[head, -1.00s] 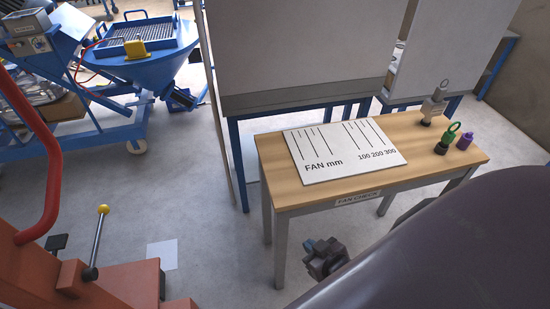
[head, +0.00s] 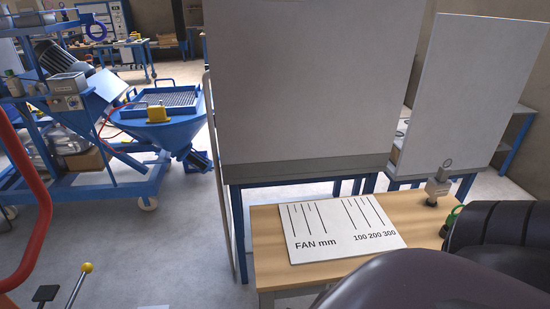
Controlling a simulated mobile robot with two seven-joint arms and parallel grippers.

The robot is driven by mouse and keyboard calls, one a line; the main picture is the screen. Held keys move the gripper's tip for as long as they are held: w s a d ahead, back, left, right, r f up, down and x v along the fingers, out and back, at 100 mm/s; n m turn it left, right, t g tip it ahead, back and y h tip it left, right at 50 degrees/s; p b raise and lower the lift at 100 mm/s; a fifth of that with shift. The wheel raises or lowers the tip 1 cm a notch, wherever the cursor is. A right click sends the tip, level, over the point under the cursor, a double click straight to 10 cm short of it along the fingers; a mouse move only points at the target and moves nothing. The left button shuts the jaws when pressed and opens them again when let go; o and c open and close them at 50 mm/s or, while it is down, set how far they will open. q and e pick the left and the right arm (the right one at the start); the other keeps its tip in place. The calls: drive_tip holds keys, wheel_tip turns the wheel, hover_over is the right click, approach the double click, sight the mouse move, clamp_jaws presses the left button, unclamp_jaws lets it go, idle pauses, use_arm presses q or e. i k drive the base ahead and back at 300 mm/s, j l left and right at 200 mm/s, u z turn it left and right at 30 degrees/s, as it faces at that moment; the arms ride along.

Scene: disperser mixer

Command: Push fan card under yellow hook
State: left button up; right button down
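The fan card (head: 340,230) is a flat white board marked "FAN mm" and "100 200 300" with several black lines. It lies flat on the wooden table top (head: 270,250), towards the left of it. I cannot make out a yellow hook near the card. Neither gripper shows in the head view now. Dark rounded links of mine (head: 440,285) fill the lower right and cover the right front of the table.
A pale fitting with a ring (head: 438,188) stands at the table's back right. A green ring piece (head: 452,216) is partly hidden by my arm. A tall grey panel (head: 310,85) stands behind the table. A blue hopper (head: 157,130) with a yellow block (head: 157,114) is left.

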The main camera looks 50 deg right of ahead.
sight(315, 231)
drive_tip(key=k+l+u, duration=0.2)
drive_tip(key=l, duration=0.15)
drive_tip(key=k+l+u, duration=0.3)
drive_tip(key=k+l, duration=0.55)
drive_tip(key=l, duration=0.15)
